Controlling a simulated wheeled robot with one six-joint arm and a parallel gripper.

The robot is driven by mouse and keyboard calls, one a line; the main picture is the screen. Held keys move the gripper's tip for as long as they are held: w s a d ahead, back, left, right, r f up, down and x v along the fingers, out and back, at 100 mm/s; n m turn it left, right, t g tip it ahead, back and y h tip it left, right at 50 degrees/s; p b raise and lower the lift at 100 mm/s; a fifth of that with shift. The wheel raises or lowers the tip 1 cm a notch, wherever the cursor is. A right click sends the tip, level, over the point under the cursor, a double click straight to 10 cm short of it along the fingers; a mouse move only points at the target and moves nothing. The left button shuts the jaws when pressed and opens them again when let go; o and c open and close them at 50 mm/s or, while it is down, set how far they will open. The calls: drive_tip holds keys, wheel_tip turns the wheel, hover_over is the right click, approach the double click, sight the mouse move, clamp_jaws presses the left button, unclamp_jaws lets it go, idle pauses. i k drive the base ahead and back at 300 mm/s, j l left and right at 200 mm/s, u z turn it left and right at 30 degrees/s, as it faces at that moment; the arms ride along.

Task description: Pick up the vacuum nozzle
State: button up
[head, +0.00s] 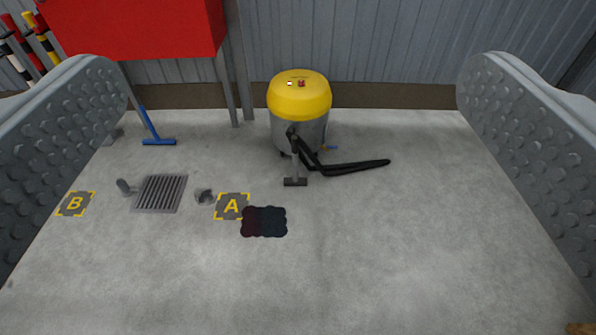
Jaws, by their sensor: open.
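The vacuum nozzle (295,181) is a small dark flat head on a short grey tube, on the floor just in front of the vacuum. The vacuum (299,96) has a yellow top and a grey drum and stands near the back wall. A black hose (345,168) runs from it to the right along the floor. My gripper (296,160) shows as two grey studded fingers at the left and right edges of the view, wide apart. It is open, with nothing between the fingers close up; the nozzle lies farther off, near the middle of the gap.
A dark patch (264,222) lies in front of the nozzle, beside the yellow-marked A square (232,206). A floor grate (160,193) and B square (75,204) are at left. A blue squeegee (153,130) leans behind. Floor at right is clear.

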sight(296, 140)
drive_tip(key=i+j, duration=0.25)
drive_tip(key=i, duration=0.25)
drive_tip(key=i+j, duration=0.3)
drive_tip(key=i, duration=0.2)
drive_tip(key=i+j, duration=0.25)
drive_tip(key=i, duration=0.3)
drive_tip(key=i+j+z, duration=0.1)
drive_tip(key=i+j, duration=0.15)
drive_tip(key=i, duration=0.25)
